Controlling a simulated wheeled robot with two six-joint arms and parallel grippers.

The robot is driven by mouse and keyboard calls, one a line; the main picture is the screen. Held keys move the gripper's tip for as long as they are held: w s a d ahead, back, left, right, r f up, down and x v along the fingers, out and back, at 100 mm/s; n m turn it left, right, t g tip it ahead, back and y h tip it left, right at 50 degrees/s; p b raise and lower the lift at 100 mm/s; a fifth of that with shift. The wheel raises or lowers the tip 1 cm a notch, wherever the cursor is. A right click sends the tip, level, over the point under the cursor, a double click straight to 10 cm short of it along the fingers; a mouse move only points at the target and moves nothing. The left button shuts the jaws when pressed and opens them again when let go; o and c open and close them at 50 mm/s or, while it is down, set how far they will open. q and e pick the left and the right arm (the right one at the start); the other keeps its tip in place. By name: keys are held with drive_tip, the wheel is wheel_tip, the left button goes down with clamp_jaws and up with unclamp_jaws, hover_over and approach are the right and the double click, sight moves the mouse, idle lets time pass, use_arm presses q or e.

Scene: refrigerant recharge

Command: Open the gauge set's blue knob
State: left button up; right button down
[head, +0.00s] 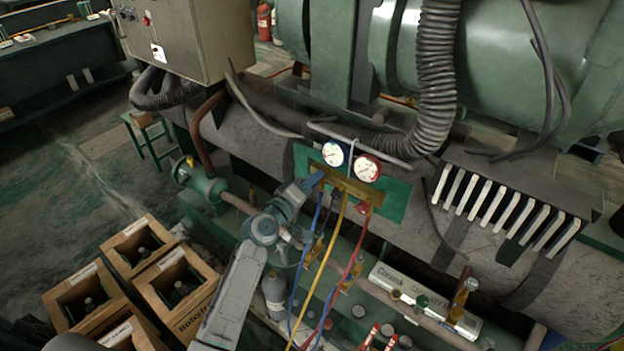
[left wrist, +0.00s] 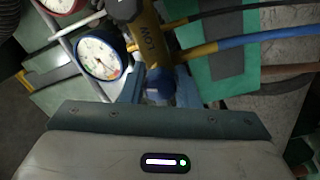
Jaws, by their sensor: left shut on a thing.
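The gauge set has a brass manifold (head: 343,186) on a green plate, with a blue-rimmed gauge (head: 333,153) and a red-rimmed gauge (head: 367,168) above it. My left gripper (head: 311,183) reaches the manifold's left end and is shut on the blue knob (left wrist: 160,84). The jaws hide most of the knob in the head view. In the left wrist view, the knob sits between the jaws at the end of the manifold, marked LOW (left wrist: 147,38); the blue-rimmed gauge (left wrist: 102,55) is beside it. The red knob (head: 363,209) is free. My right gripper is not in view.
Blue (head: 312,238), yellow (head: 333,240) and red (head: 351,262) hoses hang from the manifold, close to my left arm. Wooden crates (head: 138,244) with cylinders stand at lower left. A thick corrugated hose (head: 437,75) runs down at right of the gauges.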

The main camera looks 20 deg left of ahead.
use_arm(q)
drive_tip(key=n+p, duration=0.1)
drive_tip(key=n, duration=0.3)
drive_tip(key=shift+r+p, duration=0.1)
drive_tip(key=shift+p, duration=0.2)
drive_tip(key=shift+n+p, duration=0.5)
drive_tip(key=shift+n, duration=1)
drive_tip(key=o, duration=1)
drive_tip(key=shift+c, duration=0.2)
drive_tip(key=b+v, duration=0.2)
drive_tip(key=v, duration=0.9)
